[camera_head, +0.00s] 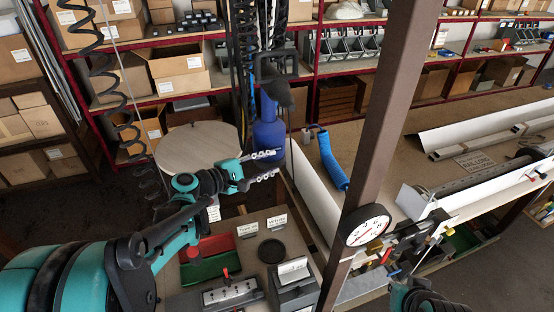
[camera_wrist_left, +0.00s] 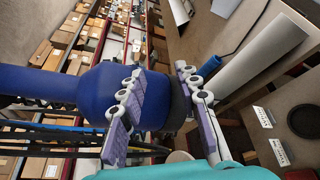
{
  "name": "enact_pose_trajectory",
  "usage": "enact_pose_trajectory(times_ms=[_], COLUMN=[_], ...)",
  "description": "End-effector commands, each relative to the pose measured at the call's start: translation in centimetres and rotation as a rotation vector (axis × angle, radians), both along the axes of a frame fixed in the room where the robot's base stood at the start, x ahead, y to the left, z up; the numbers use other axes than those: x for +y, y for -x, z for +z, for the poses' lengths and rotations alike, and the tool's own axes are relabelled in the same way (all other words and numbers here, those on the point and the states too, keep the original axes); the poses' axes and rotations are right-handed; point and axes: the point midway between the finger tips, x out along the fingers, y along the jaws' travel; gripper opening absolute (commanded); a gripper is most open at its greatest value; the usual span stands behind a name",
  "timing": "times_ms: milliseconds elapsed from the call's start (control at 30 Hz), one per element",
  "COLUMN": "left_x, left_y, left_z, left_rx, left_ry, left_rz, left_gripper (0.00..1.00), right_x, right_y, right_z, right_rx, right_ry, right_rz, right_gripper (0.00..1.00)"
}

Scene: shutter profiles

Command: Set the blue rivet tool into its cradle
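The blue rivet tool (camera_head: 268,138) hangs upright below dark cables and hoses. In the left wrist view its blue body (camera_wrist_left: 92,92) lies across the picture, its dark base facing right. My left gripper (camera_head: 266,167) is at the tool's lower end. In the wrist view its fingers (camera_wrist_left: 163,105) are apart, one in front of the blue body, the other past the base; I see no grip. A dark round holder (camera_head: 271,251), possibly the cradle, sits on the bench below, beside two label plates. My right gripper (camera_head: 430,300) shows only partly at the bottom edge; its fingers are unclear.
A brown post (camera_head: 376,140) with a round gauge (camera_head: 366,225) stands right of the tool. A blue hose (camera_head: 332,160) lies by a white panel. Red and green bins (camera_head: 205,265) and a metal fixture (camera_head: 225,296) occupy the near bench. A round wooden top (camera_head: 190,148) stands behind the arm.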

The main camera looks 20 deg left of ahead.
Motion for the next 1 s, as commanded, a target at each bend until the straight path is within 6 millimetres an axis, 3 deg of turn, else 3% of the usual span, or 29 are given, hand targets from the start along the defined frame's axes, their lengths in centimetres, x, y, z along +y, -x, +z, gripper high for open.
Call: enact_pose_trajectory(times_ms=[633,1000], left_x=[2.7,3.0], left_y=[3.8,4.3], left_z=[1.1,1.1], left_rx=[0.000,0.000], left_ry=[0.001,0.000], left_rz=[0.001,-0.001], left_gripper=[0.33,0.33], right_x=[0.0,0.0], right_y=[0.0,0.0], right_z=[1.0,1.0], right_rx=[0.000,0.000], right_ry=[0.000,0.000], right_rz=[0.000,0.000], right_gripper=[0.00,0.00])
